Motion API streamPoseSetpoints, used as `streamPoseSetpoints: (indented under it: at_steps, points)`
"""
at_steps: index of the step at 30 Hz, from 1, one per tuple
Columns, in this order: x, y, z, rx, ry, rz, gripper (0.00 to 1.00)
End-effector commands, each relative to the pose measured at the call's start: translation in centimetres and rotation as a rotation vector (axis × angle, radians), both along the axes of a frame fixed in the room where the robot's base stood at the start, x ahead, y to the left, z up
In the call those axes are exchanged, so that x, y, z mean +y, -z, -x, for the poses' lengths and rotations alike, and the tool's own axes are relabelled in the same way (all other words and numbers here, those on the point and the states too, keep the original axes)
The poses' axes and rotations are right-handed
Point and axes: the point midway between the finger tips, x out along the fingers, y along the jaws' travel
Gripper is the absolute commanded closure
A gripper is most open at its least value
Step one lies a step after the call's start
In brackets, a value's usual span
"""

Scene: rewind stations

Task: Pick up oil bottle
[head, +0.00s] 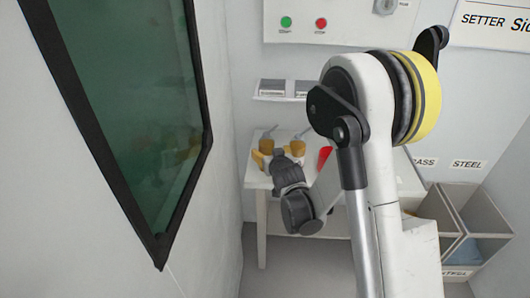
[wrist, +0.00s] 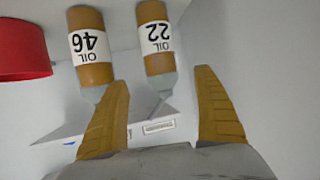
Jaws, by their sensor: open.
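Two orange-brown oil bottles with grey spouts stand on a white table. In the wrist view, which is upside down, one is labelled OIL 46 (wrist: 90,68) and the other OIL 22 (wrist: 157,62). In the head view they are small, the right one (head: 297,146) beside a red object and the left one (head: 267,146) partly behind my gripper (head: 268,155). In the wrist view my gripper (wrist: 162,76) is open and empty, its tan fingers apart. OIL 22 appears between the fingertips, beyond them; OIL 46 lies left of the left finger.
A red object (head: 324,157) is on the white table (head: 254,182), close to the bottles; it also shows in the wrist view (wrist: 22,48). A small wall shelf (head: 283,97) is above. Grey bins (head: 478,222) stand at right. A dark-framed green window (head: 135,95) is at left.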

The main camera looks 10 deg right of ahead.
Motion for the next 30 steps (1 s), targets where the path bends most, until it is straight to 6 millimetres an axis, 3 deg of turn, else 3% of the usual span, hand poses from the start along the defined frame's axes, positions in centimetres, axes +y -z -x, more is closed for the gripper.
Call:
streamPoseSetpoints:
  at_steps: [15, 23, 26, 30]
  points:
    - [-0.2, 2.7, -6.8, 0.001, 0.0, 0.0, 0.21]
    - [-0.2, 2.6, -7.2, 0.001, 0.0, 0.0, 0.21]
    - [-0.2, 2.6, -7.2, 0.001, 0.0, 0.0, 0.45]
    - [-0.2, 2.6, -7.2, 0.001, 0.0, 0.0, 0.87]
